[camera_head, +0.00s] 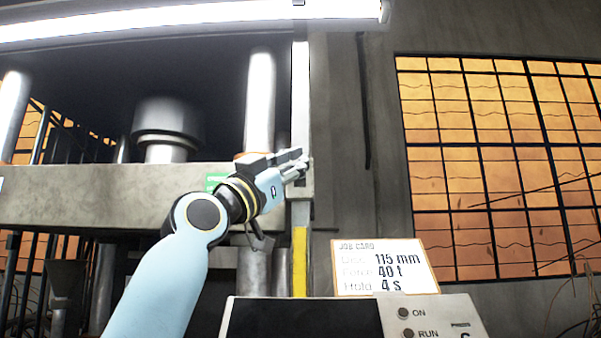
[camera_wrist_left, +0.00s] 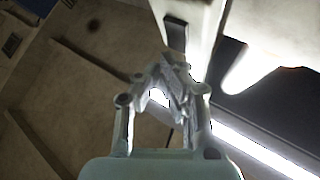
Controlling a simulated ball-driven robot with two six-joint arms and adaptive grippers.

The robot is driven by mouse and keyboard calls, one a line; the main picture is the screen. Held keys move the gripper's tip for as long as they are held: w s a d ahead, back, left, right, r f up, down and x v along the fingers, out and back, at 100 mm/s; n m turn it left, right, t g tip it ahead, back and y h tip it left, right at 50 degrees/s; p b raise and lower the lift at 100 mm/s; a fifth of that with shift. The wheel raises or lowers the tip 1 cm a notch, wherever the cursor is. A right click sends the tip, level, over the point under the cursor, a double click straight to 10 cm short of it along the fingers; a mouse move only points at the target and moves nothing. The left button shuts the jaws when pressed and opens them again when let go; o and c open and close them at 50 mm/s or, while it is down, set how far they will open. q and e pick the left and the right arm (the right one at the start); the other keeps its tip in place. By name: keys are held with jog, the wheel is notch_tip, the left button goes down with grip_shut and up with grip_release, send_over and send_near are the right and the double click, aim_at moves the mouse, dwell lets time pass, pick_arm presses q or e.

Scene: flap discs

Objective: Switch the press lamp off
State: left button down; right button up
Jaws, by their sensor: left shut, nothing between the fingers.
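The press lamp (camera_head: 190,14) is a long tube across the top of the head view, and it glows white. A bright strip (camera_wrist_left: 262,152) also shows at the lower right of the wrist view. My left gripper (camera_head: 301,167) is shut and empty, raised against or just in front of the pale upright post (camera_head: 301,90). In the wrist view my left fingertips (camera_wrist_left: 168,72) are together, just below a dark rectangular piece (camera_wrist_left: 177,34) on a pale post. That piece may be a switch; I cannot tell its position or whether the fingers touch it. My right gripper is out of view.
The press's crossbeam (camera_head: 100,196) and steel column (camera_head: 261,100) stand behind and left of my arm. A job card (camera_head: 384,267) stands above a control panel (camera_head: 440,318) at the lower right. A barred orange window (camera_head: 500,160) fills the right.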

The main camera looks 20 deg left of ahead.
pick_arm(q)
jog(key=shift+w, duration=0.15)
dwell(0.3)
jog(key=shift+w+a, duration=0.15)
jog(key=shift+w, duration=0.15)
dwell(0.3)
jog(key=shift+s, duration=0.2)
jog(key=shift+s+d, duration=0.25)
jog(key=shift+s, duration=0.3)
jog(key=shift+s, duration=0.1)
jog(key=s, duration=0.1)
jog(key=s+d, duration=0.1)
jog(key=s, duration=0.2)
jog(key=shift+s+d+f, duration=0.2)
jog(key=shift+s+f, duration=0.1)
jog(key=shift+f, duration=0.05)
